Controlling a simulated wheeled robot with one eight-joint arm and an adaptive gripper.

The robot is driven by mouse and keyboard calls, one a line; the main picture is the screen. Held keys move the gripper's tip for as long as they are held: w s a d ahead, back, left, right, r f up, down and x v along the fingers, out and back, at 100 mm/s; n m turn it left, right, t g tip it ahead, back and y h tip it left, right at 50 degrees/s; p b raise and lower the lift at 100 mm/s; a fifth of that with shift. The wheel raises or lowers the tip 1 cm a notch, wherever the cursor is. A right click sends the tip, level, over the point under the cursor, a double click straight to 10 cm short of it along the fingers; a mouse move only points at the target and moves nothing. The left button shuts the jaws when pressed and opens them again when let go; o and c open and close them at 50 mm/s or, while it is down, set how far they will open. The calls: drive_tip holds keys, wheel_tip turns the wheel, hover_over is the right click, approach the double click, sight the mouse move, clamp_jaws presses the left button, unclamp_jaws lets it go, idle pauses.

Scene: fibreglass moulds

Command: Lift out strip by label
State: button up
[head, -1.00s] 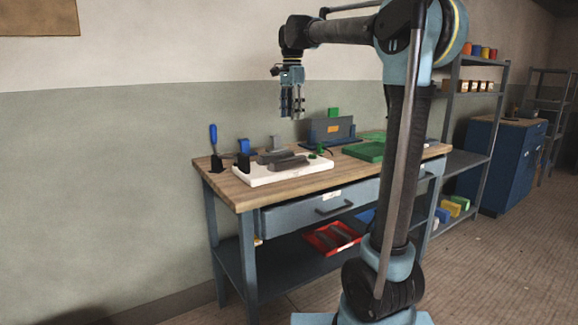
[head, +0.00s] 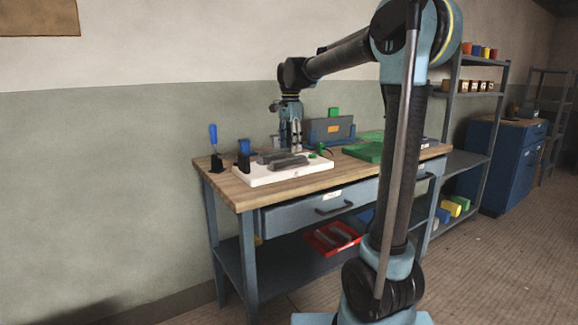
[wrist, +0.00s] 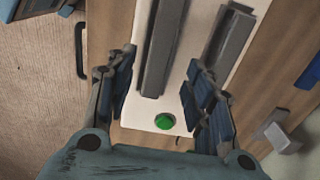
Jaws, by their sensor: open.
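A white board (head: 262,180) lies on the workbench and bears two long grey strips. One strip (wrist: 160,48) runs lengthwise in the wrist view, its near end between my gripper's fingers in the picture. The second strip (wrist: 232,42) lies parallel to its right. A round green mark (wrist: 165,121) shows on the board near the first strip's end. My gripper (wrist: 160,62) is open and empty, with one finger on each side of that strip in the picture. I cannot tell how far above it the fingers are. In the head view my gripper (head: 291,148) is low behind the strips. I can read no label.
The wooden benchtop (head: 250,199) has a blue-handled tool (head: 213,136) at its left end. A green slab (head: 364,152) lies to the right. A red tray (head: 330,238) is on the lower shelf.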

sight(290, 158)
drive_tip(key=shift+f, duration=2.65)
clamp_jaws()
